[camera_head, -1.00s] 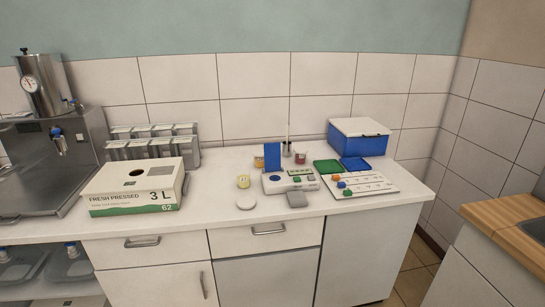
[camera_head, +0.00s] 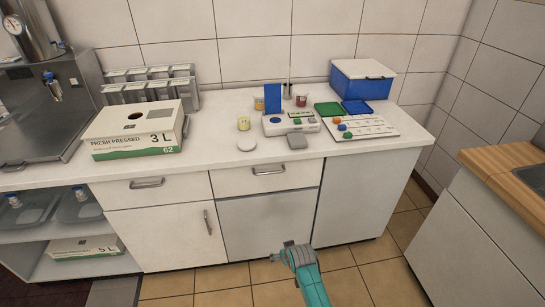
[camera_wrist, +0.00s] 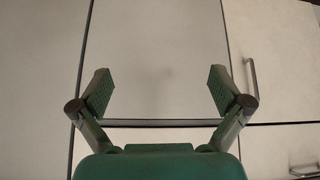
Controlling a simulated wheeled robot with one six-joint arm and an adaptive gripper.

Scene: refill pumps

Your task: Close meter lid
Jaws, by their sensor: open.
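The meter (camera_head: 290,125) is a small white-grey device with a round blue spot on its top, on the white counter. A blue flat panel (camera_head: 272,97), which looks like its lid, stands upright at the meter's back left. My gripper (camera_wrist: 158,92) is open and empty in the wrist view, with its two fingers apart in front of pale cabinet fronts. In the head view my arm's end (camera_head: 290,251) is low at the bottom, below the counter and well short of the meter. The lid's hinge is too small to make out.
A white disc (camera_head: 246,146) and a grey square piece (camera_head: 297,141) lie in front of the meter. A yellow-labelled jar (camera_head: 244,123) is at its left, a card with coloured pieces (camera_head: 361,126) at its right. A juice carton (camera_head: 137,129) stands farther left.

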